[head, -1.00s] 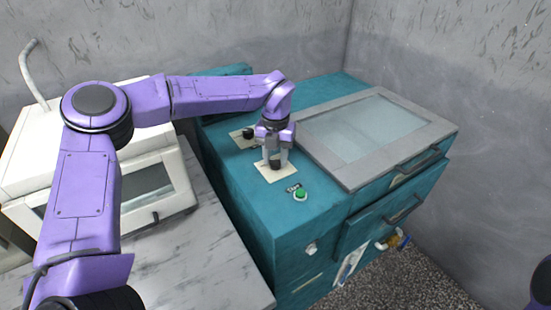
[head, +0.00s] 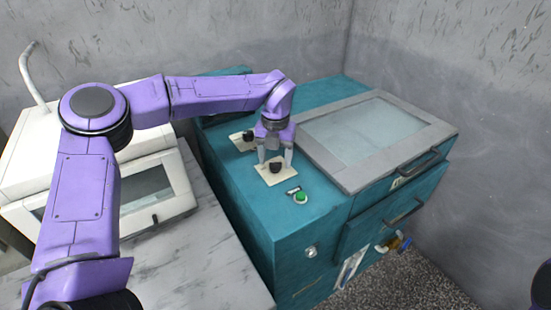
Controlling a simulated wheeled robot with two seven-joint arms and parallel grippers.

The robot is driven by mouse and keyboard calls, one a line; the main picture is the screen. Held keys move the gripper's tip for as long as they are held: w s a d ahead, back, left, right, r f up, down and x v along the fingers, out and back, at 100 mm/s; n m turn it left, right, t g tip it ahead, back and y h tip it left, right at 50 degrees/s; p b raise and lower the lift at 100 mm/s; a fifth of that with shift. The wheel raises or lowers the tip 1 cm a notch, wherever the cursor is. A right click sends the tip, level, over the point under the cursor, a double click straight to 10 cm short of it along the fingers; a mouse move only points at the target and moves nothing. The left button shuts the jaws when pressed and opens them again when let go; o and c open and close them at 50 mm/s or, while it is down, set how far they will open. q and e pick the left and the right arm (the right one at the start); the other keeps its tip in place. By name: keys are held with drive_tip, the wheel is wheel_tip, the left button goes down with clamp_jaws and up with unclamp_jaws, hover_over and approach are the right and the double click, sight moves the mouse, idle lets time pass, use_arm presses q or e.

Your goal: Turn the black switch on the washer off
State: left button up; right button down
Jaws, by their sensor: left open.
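The teal washer (head: 255,205) stands in the middle, with a grey-framed glass lid (head: 365,130) on top. A black switch (head: 276,167) sits on a pale square plate (head: 266,180) on the washer's top. A second black switch (head: 248,136) sits on another pale plate behind it to the left. My left gripper (head: 275,158) points down at the nearer switch, open, its fingers apart on either side of the knob. I cannot tell whether a finger touches it. Only a bit of my right arm shows at the right edge; its gripper is out of view.
A green button (head: 301,198) with a small label is near the washer's front edge. A white machine (head: 155,190) stands on the marble counter (head: 205,255) at left. Grey walls close off the back and right. Drawer handles (head: 403,212) jut from the washer's front.

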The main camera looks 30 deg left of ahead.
sight(276, 163)
use_arm(q)
wheel_tip(276, 163, up, 10)
drive_tip(key=shift+b, duration=0.45)
drive_tip(key=shift+f, duration=0.1)
